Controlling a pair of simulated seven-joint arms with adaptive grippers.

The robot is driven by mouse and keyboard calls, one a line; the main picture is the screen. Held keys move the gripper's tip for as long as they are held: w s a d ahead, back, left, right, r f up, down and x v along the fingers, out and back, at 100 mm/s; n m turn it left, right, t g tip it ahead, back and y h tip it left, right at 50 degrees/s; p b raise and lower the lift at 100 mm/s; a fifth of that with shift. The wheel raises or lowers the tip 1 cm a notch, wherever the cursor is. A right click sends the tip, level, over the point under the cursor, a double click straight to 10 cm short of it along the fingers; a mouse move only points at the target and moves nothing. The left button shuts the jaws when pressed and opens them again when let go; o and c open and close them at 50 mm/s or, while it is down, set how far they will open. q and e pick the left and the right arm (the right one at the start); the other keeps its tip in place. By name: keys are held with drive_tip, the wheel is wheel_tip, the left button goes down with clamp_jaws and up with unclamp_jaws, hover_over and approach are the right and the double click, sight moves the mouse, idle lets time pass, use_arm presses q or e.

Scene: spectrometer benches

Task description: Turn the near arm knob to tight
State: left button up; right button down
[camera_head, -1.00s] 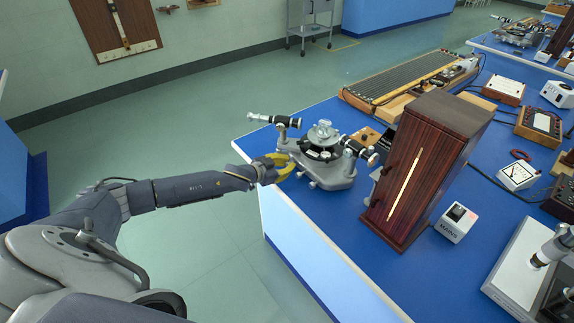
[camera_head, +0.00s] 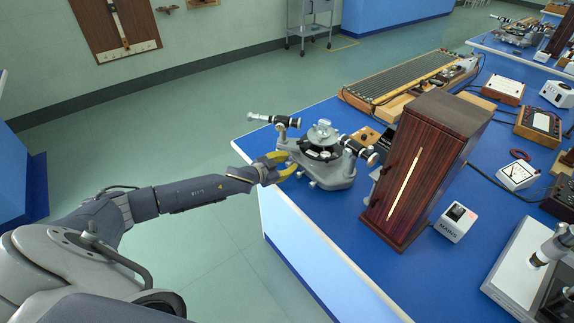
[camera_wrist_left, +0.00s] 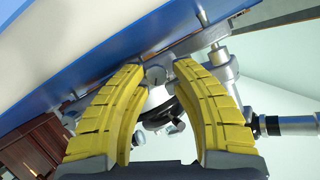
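The grey spectrometer (camera_head: 332,175) stands at the blue bench's near left corner in the head view. One black-and-silver tube (camera_head: 268,120) points left and another (camera_head: 362,152) points right. My left gripper (camera_head: 291,163) has yellow fingers and is at the spectrometer's near left side. In the left wrist view its fingers (camera_wrist_left: 163,68) are spread apart, with a small round silver knob (camera_wrist_left: 155,75) showing between the tips. I cannot tell whether the fingers touch it, or which arm the knob belongs to. My right gripper is not in view.
A tall dark wooden cabinet (camera_head: 425,165) stands right of the spectrometer, with a small white box (camera_head: 456,222) beside it. A long grating-like board (camera_head: 405,82) lies behind. The floor (camera_head: 205,235) left of the bench is clear.

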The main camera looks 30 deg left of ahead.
use_arm(q)
drive_tip(key=shift+o, duration=0.2)
drive_tip(key=shift+f, duration=0.2)
drive_tip(key=shift+s, duration=0.15)
drive_tip(key=shift+s+a+r, duration=0.1)
drive_tip(key=shift+s, duration=0.1)
drive_tip(key=v, duration=1.1)
drive_tip(key=shift+r, duration=0.2)
drive_tip(key=shift+s, duration=0.15)
